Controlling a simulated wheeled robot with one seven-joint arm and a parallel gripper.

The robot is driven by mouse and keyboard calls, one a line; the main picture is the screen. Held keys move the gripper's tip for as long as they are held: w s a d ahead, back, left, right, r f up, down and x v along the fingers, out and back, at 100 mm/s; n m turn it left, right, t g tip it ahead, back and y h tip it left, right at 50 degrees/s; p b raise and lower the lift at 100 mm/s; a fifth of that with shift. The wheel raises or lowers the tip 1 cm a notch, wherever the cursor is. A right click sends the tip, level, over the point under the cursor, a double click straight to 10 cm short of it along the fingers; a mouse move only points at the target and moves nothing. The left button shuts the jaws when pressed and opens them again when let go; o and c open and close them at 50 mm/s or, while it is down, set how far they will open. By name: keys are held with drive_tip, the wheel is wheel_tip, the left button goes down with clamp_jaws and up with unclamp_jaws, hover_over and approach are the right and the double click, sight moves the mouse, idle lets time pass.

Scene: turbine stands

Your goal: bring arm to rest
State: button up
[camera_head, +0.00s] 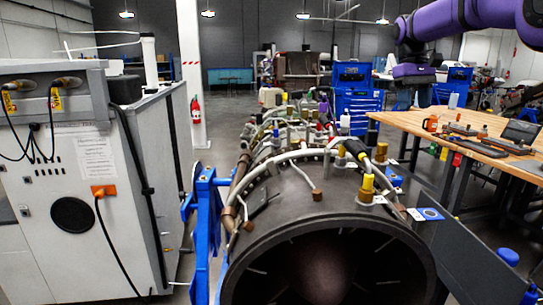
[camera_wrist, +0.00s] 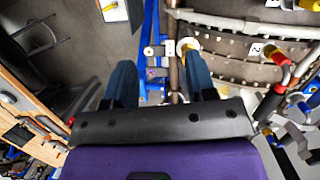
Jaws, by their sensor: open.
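My purple arm (camera_head: 470,20) reaches in from the upper right in the head view, with its wrist above the wooden workbench (camera_head: 415,122). My gripper (camera_wrist: 157,60) shows in the wrist view with its two dark blue fingers spread apart. Nothing sits between the fingers. The turbine engine (camera_head: 330,205) rests on a blue stand (camera_head: 203,235) in the middle of the head view.
A grey test cabinet (camera_head: 75,190) with cables stands at the left. Tools and an orange item (camera_head: 431,123) lie on the workbench. A blue tool chest (camera_head: 357,95) and a fire extinguisher (camera_head: 195,108) stand farther back. Open floor lies behind the cabinet.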

drive_tip(key=s+a+r+t, duration=0.1)
drive_tip(key=s+a+t, duration=0.1)
drive_tip(key=s, duration=0.8)
drive_tip(key=s+a+r+t, duration=0.1)
drive_tip(key=s+a+t, duration=0.15)
drive_tip(key=s, duration=0.85)
drive_tip(key=s+a+f+t, duration=0.1)
drive_tip(key=s+f, duration=0.4)
drive_tip(key=s, duration=0.4)
drive_tip(key=s+a+f+m+t+y, duration=0.1)
drive_tip(key=s+f+t, duration=0.1)
drive_tip(key=s+f, duration=0.4)
drive_tip(key=s, duration=0.3)
drive_tip(key=shift+m, duration=0.3)
